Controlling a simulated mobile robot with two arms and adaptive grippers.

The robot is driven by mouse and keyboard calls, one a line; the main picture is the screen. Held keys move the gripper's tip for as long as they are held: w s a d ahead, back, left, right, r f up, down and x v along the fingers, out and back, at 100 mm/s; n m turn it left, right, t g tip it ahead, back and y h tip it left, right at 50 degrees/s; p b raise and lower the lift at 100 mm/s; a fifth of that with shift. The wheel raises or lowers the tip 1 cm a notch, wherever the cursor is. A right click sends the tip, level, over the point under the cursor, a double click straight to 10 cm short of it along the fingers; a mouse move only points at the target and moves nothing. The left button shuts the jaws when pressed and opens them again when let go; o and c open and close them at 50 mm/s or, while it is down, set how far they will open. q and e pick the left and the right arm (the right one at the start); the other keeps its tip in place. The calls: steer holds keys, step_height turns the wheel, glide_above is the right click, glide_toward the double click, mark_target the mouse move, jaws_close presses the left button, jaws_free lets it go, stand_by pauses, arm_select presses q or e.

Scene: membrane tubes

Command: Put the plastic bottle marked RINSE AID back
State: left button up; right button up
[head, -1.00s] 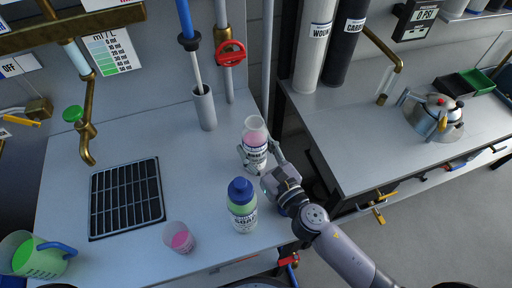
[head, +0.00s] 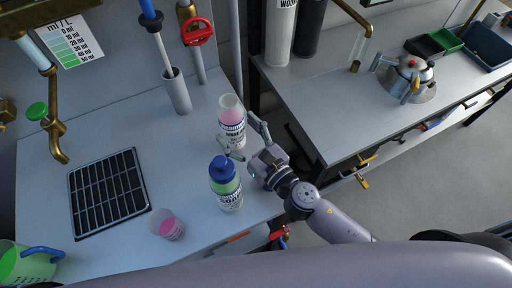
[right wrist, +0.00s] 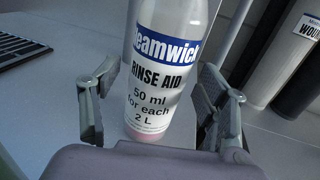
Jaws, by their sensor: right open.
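The RINSE AID bottle (head: 231,122), clear with pink liquid and a blue and white label, stands upright on the left counter. It also fills the middle of the right wrist view (right wrist: 165,70), where its label reads RINSE AID. My right gripper (head: 245,137) is open, its fingers apart near the bottle's lower part. In the right wrist view the fingers (right wrist: 165,100) stand to the left and right of the bottle, with visible gaps. My left gripper is not in view.
A blue-capped soap bottle (head: 226,186) stands close in front of my right gripper. A cup with pink liquid (head: 167,225) and a black drain grate (head: 107,190) are to the left. A kettle (head: 409,76) sits on the right counter (head: 330,110), across a gap.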

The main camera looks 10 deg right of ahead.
steer(key=b+v, duration=0.1)
steer(key=v, duration=0.3)
steer(key=b+v, duration=0.2)
steer(key=v, duration=0.2)
steer(key=shift+s+d+f, duration=0.15)
steer(key=shift+s+f, duration=0.05)
steer(key=shift+s, duration=0.05)
steer(key=shift+s+d+r+b, duration=0.25)
steer(key=shift+s+d+b, duration=0.1)
steer(key=shift+s, duration=0.15)
